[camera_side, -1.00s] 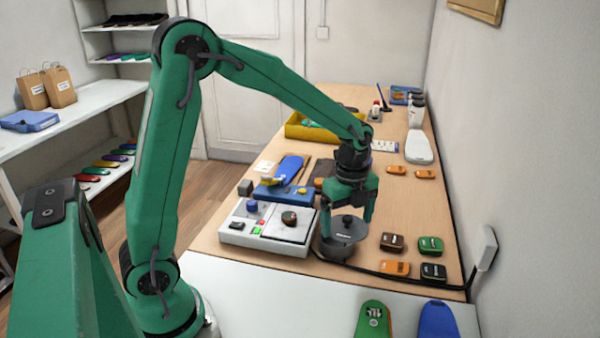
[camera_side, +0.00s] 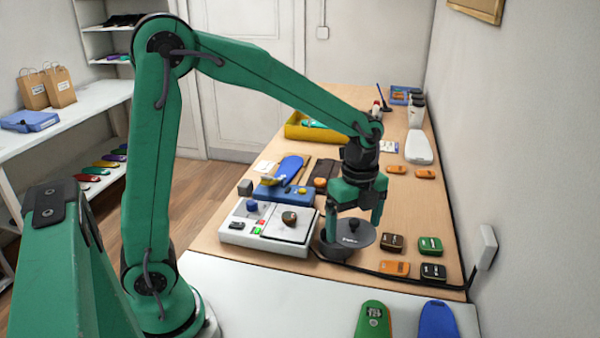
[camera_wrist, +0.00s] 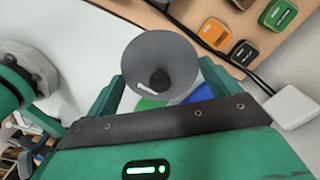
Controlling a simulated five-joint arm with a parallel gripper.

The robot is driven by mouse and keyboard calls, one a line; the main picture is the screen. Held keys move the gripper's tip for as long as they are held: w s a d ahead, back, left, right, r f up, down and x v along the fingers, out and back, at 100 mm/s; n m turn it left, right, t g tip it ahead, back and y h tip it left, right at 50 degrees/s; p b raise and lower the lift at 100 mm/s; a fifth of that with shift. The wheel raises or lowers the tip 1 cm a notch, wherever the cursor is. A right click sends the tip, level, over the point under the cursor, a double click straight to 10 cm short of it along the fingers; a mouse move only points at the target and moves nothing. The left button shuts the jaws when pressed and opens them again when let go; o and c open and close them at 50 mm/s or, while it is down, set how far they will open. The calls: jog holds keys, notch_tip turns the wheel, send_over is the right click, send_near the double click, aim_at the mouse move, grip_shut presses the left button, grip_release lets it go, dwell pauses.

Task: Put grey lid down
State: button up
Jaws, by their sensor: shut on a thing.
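The round grey lid (camera_side: 366,239) with a dark knob is between the two fingers of my gripper (camera_side: 353,222) in the side view. My gripper is shut on it. A dark grey round base (camera_side: 335,251) shows below and left of the lid. I cannot tell whether the lid touches it. In the wrist view the lid (camera_wrist: 150,50) shows as a grey disc with its dark knob between the fingers of my gripper (camera_wrist: 165,85).
A white control box (camera_side: 262,238) with buttons stands just left of the lid. Several orange, green and black cases (camera_side: 430,245) lie to the right. A dark cable (camera_side: 390,276) runs along the front. A green insole (camera_side: 373,320) and a blue one (camera_side: 437,320) lie nearer.

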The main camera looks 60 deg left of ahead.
jog(key=shift+w+a+f, duration=0.1)
jog(key=shift+w+a, duration=0.2)
jog(key=shift+w, duration=0.1)
jog(key=w+a+f+n, duration=0.1)
jog(key=w+a+f, duration=0.2)
jog(key=a, duration=0.4)
jog(key=w+a+f+n, duration=0.2)
jog(key=w+a+f, duration=0.2)
jog(key=a, duration=0.3)
jog(key=w+a+f+n, duration=0.2)
jog(key=w+a+f, duration=0.1)
jog(key=a, duration=0.4)
jog(key=shift+w+a+f, duration=0.15)
jog(key=shift+w+f, duration=0.1)
jog(key=shift+w, duration=0.6)
jog(key=shift+f, duration=0.1)
jog(key=shift+f, duration=1.9)
jog(key=shift+f, duration=0.15)
